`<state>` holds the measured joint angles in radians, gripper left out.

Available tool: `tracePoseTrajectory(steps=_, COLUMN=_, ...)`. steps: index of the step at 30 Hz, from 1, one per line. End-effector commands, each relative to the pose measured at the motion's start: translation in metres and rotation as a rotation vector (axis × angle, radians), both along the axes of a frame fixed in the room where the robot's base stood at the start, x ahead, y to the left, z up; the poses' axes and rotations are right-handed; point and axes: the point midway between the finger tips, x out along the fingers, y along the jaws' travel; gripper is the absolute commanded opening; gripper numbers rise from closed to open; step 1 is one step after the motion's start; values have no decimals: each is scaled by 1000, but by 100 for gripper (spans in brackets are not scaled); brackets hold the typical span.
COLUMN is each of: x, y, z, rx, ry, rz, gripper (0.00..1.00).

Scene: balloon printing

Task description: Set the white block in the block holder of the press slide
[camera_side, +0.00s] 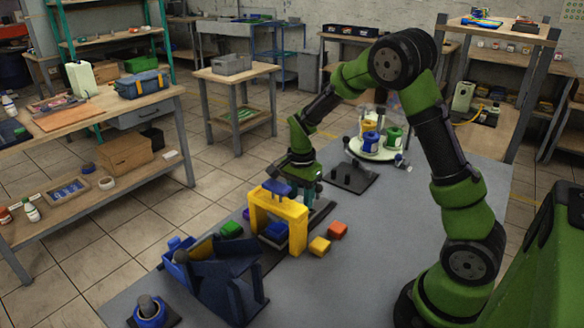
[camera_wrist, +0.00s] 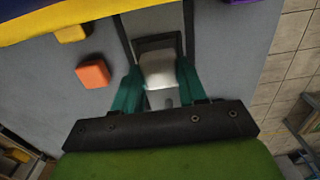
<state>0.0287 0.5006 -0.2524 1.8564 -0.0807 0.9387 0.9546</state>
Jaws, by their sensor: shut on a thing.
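The white block (camera_wrist: 159,74) is between the teal fingers of my gripper (camera_wrist: 157,92) in the wrist view, and the gripper is shut on it. Beyond the block, dark bars of the press slide (camera_wrist: 124,38) frame a pale strip. The block appears over or at the dark holder part of the slide; I cannot tell whether it touches or sits inside. In the side view my gripper (camera_side: 305,192) points down just behind the yellow press (camera_side: 292,212), low over the slide's far end (camera_side: 322,212). The white block is hidden there.
An orange block (camera_side: 338,230) and a yellow block (camera_side: 319,246) lie right of the press; a green block (camera_side: 231,229) lies left. A dark peg stand (camera_side: 352,178) and a round white tray (camera_side: 366,152) stand behind.

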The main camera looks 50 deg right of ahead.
Motion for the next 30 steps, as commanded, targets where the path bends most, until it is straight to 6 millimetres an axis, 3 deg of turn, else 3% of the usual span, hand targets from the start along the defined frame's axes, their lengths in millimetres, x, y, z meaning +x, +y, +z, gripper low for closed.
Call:
tracePoseTrajectory(steps=28, x=0, y=0, z=-17, rx=0, ry=2, rz=-1, gripper=20)
tracePoseTrajectory(steps=29, x=0, y=0, z=-17, rx=0, ry=2, rz=-1, gripper=46)
tracePoseTrajectory(steps=30, x=0, y=0, z=-17, rx=0, ry=2, rz=0, gripper=52)
